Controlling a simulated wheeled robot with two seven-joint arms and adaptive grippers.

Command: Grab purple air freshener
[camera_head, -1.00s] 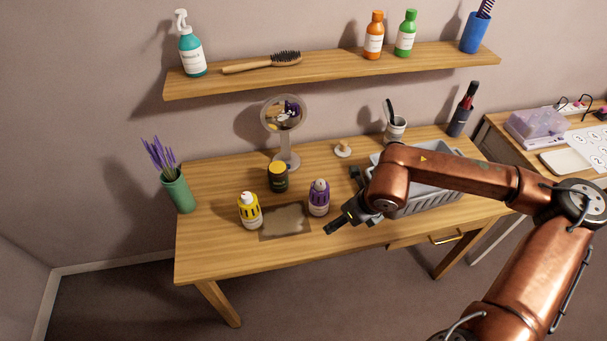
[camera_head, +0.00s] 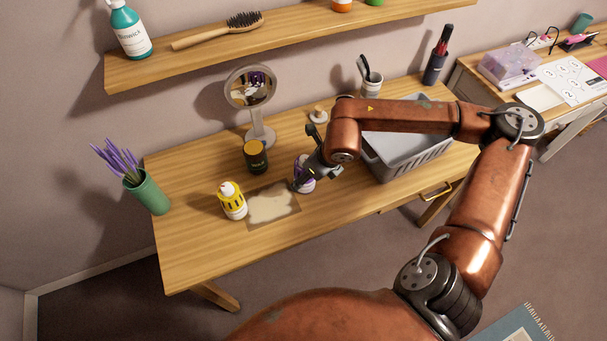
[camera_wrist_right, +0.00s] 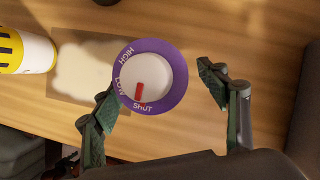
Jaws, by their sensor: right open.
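The purple air freshener (camera_head: 304,176) stands on the wooden table, partly hidden by my right gripper in the head view. The right wrist view looks down on its purple top (camera_wrist_right: 150,76), with a white centre, a red pointer and the words HIGH, LOW and SHUT. The pointer is by SHUT. My right gripper (camera_head: 304,160) is open; in the wrist view its green-padded fingers (camera_wrist_right: 160,100) are on the left and right of the air freshener. The left finger looks close to the purple rim; contact cannot be told. My left gripper is not in view.
A yellow air freshener (camera_head: 233,203) stands left of a beige mat (camera_head: 270,204). A dark jar (camera_head: 255,156) and a round mirror (camera_head: 251,88) stand behind. A grey basket (camera_head: 415,158) is at the right. The table's front left is clear.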

